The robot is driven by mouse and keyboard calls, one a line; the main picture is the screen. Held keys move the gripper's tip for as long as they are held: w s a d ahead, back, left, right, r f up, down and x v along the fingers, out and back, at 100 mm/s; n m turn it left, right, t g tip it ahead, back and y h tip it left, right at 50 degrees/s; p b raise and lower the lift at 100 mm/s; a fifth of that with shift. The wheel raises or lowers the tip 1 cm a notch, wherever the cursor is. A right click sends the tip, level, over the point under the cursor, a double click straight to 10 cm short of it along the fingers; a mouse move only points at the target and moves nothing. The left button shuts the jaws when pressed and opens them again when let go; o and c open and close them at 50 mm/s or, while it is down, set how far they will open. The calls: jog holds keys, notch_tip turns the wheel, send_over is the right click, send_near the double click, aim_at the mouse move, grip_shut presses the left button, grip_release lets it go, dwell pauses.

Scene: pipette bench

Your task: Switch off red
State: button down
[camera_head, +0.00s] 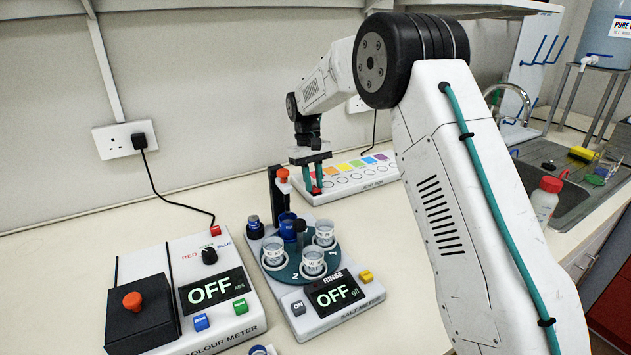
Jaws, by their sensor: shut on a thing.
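The white light box (362,184) lies at the back of the bench, with a row of coloured squares: orange (344,168), yellow, green, blue and purple to the right. I cannot tell whether this piece is part of the box. Round markings run along the front of the box.
A salt meter (371,292) with cups on a teal carousel stands in front. Its black post has an orange-red knob (282,174). A colour meter (243,324) is at left; both displays read OFF. A bottle (544,202) and sink are at right.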

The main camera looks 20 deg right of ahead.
jog(key=c, duration=1.2)
grip_release()
jog(key=shift+c, duration=0.2)
jog(key=v, duration=0.8)
